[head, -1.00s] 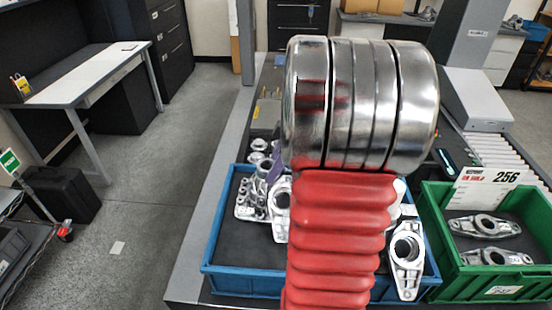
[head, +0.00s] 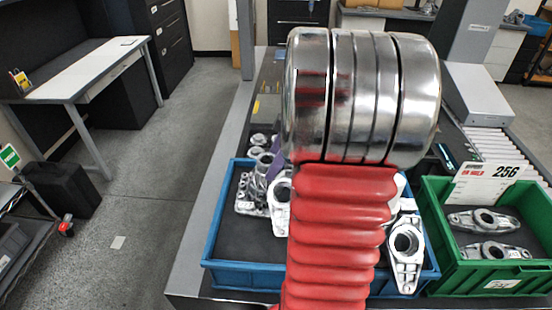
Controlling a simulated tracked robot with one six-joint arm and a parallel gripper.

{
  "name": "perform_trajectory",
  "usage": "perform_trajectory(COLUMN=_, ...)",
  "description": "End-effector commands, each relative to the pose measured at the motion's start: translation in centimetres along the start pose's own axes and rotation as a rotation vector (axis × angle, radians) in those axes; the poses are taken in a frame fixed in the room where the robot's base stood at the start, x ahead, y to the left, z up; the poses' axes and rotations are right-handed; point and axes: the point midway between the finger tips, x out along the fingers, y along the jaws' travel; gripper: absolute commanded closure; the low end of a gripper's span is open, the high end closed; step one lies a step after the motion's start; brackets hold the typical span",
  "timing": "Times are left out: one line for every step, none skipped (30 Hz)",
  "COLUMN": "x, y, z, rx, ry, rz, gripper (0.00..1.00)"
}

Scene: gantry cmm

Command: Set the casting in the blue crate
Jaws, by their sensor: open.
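The blue crate (head: 212,225) stands on the table in the middle of the head view, with its centre hidden behind my red and chrome arm. Silvery metal castings show inside it: one (head: 405,252) leans at the right end over the near rim, one (head: 281,205) stands left of my arm, and more parts sit at the left. I cannot tell which casting the task means. My gripper is not visible; my own arm blocks the space where it may be.
A green crate (head: 493,277) with flat castings (head: 483,220) and a 256 card (head: 487,183) stands close on the right. A roller conveyor (head: 500,150) lies behind it. A grey column (head: 470,45) rises at the back. The floor on the left (head: 150,200) is mostly clear.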

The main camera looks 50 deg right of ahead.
Motion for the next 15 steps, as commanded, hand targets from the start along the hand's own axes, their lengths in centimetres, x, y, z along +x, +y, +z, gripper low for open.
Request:
perform_trajectory(x=-0.4, y=0.0, z=0.0, rx=0.000, ry=0.000, rz=0.002, gripper=0.35)
perform_trajectory(x=-0.7, y=0.1, z=0.0, rx=0.000, ry=0.000, rz=0.002, gripper=0.35)
perform_trajectory(x=-1.2, y=0.1, z=0.0, rx=-0.001, ry=0.000, rz=0.004, gripper=0.35)
perform_trajectory(x=-1.6, y=0.1, z=0.0, rx=-0.001, ry=0.000, rz=0.004, gripper=0.35)
perform_trajectory(x=-2.0, y=0.1, z=0.0, rx=-0.001, ry=0.000, rz=0.004, gripper=0.35)
perform_trajectory(x=-2.6, y=0.1, z=0.0, rx=0.000, ry=0.000, rz=0.004, gripper=0.35)
perform_trajectory(x=-3.1, y=0.1, z=0.0, rx=0.000, ry=0.000, rz=0.005, gripper=0.35)
perform_trajectory(x=-3.6, y=0.1, z=0.0, rx=0.000, ry=0.001, rz=0.004, gripper=0.35)
perform_trajectory(x=-4.3, y=0.1, z=0.0, rx=0.001, ry=0.000, rz=0.005, gripper=0.35)
perform_trajectory(x=-4.8, y=0.1, z=0.0, rx=0.001, ry=0.000, rz=0.004, gripper=0.35)
perform_trajectory(x=-5.4, y=0.1, z=0.0, rx=0.001, ry=0.000, rz=0.005, gripper=0.35)
perform_trajectory(x=-6.1, y=0.1, z=0.0, rx=0.000, ry=0.000, rz=0.005, gripper=0.35)
perform_trajectory(x=-6.6, y=0.1, z=0.0, rx=0.000, ry=0.000, rz=0.004, gripper=0.35)
perform_trajectory(x=-7.1, y=0.1, z=0.0, rx=0.000, ry=-0.001, rz=0.005, gripper=0.35)
perform_trajectory(x=-7.8, y=0.1, z=0.0, rx=0.000, ry=-0.001, rz=0.004, gripper=0.35)
